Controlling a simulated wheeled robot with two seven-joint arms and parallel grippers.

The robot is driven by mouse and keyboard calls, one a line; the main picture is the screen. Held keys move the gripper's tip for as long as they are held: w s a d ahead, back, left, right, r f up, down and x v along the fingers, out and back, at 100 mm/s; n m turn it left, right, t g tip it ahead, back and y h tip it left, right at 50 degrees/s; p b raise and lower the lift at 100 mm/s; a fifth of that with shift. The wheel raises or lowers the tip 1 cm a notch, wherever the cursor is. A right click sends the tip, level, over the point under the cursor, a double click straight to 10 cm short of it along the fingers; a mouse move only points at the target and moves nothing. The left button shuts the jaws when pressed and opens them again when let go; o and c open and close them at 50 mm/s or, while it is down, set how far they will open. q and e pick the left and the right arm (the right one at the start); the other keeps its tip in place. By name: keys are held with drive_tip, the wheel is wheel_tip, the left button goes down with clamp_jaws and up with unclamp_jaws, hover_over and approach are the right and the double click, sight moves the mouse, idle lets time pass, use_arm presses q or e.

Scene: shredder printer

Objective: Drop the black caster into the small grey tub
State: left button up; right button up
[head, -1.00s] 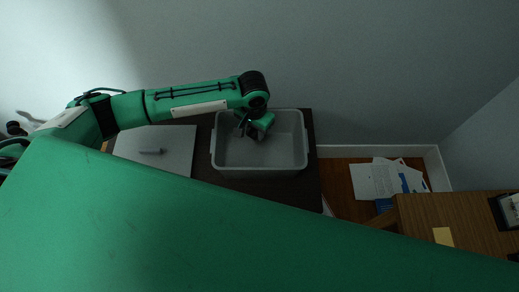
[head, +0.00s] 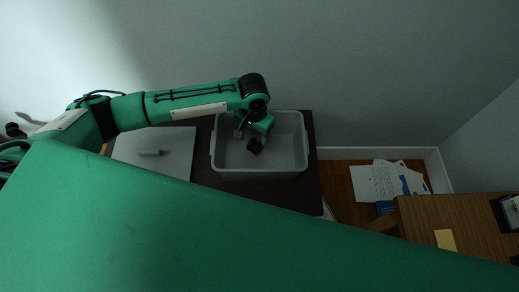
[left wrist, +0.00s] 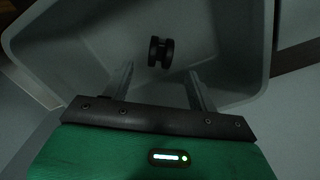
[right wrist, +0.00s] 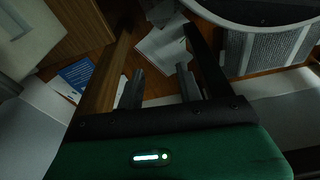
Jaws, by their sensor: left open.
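The small grey tub (head: 290,160) stands on a dark surface below my left gripper (head: 247,133). The black caster (head: 254,146) shows inside the tub's outline, just beyond the gripper. In the left wrist view the caster (left wrist: 160,51) is apart from both fingers, over the tub's grey inside (left wrist: 85,45). I cannot tell whether it touches the floor of the tub. The left fingers (left wrist: 159,73) are spread with nothing between them. My right gripper (right wrist: 161,84) shows only in its own wrist view, with its fingers apart and empty.
A light grey panel (head: 178,140) with a small grey object (head: 150,153) lies left of the tub. Papers (head: 372,182) lie on the wooden floor to the right. A wooden table (head: 415,212) stands at the lower right. A wall rises behind the tub.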

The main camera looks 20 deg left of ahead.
use_arm(q)
drive_tip(key=shift+r, duration=0.3)
wheel_tip(320, 180, up, 13)
drive_tip(key=p, duration=0.1)
use_arm(e)
drive_tip(key=f, duration=0.1)
drive_tip(key=s+f, duration=0.1)
drive_tip(key=f, duration=0.2)
drive_tip(key=shift+s+d, duration=0.3)
drive_tip(key=shift+d, duration=0.1)
use_arm(q)
drive_tip(key=shift+r, duration=0.1)
